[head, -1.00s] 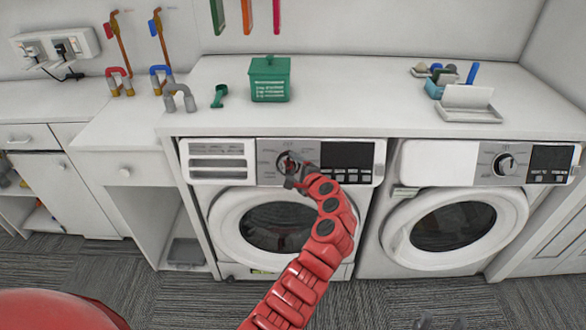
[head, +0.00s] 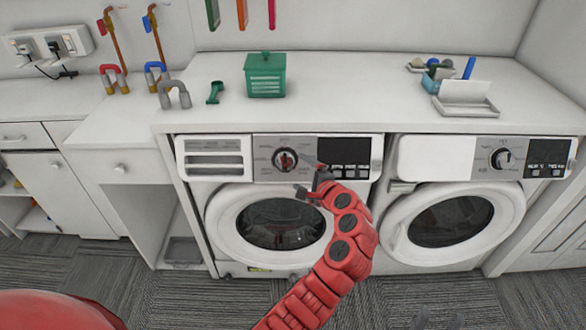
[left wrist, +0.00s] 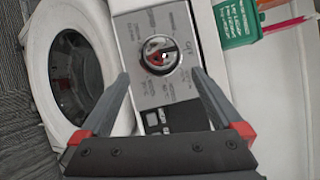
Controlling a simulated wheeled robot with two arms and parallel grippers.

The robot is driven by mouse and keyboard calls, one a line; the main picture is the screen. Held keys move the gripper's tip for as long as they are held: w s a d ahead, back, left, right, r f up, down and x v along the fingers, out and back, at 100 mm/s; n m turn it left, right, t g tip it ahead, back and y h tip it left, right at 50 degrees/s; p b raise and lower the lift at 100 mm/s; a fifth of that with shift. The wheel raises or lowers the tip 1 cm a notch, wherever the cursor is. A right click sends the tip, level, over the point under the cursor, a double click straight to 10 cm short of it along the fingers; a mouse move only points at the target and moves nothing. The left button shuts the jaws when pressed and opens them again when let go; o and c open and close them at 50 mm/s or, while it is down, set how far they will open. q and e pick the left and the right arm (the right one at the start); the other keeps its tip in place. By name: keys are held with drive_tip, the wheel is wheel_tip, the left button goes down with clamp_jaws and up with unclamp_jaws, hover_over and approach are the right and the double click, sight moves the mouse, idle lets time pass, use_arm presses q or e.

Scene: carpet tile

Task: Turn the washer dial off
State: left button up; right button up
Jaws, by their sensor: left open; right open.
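The washer dial (head: 285,160), a round dark knob with a silver rim and red on its face, sits on the left machine's control panel. It also shows in the left wrist view (left wrist: 159,55), with printed labels around it and one that looks like "OFF" on its right side there. I cannot tell clearly where it points. My left gripper (head: 312,182) is open and empty, just right of and below the dial in the head view. In the left wrist view its fingertips (left wrist: 160,73) are spread to either side of the dial, apart from it. My right gripper is not in view.
The washer's display (head: 344,152) is right of the dial, and its round door (head: 222,222) is below. A second machine (head: 430,158) with its own dial (head: 501,159) stands to the right. A green box (head: 265,77) and a green scoop (head: 214,92) are on the counter above.

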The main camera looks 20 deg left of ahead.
use_arm(q)
drive_tip(key=v, duration=0.9)
drive_tip(key=shift+b, duration=0.45)
drive_tip(key=shift+d, duration=0.1)
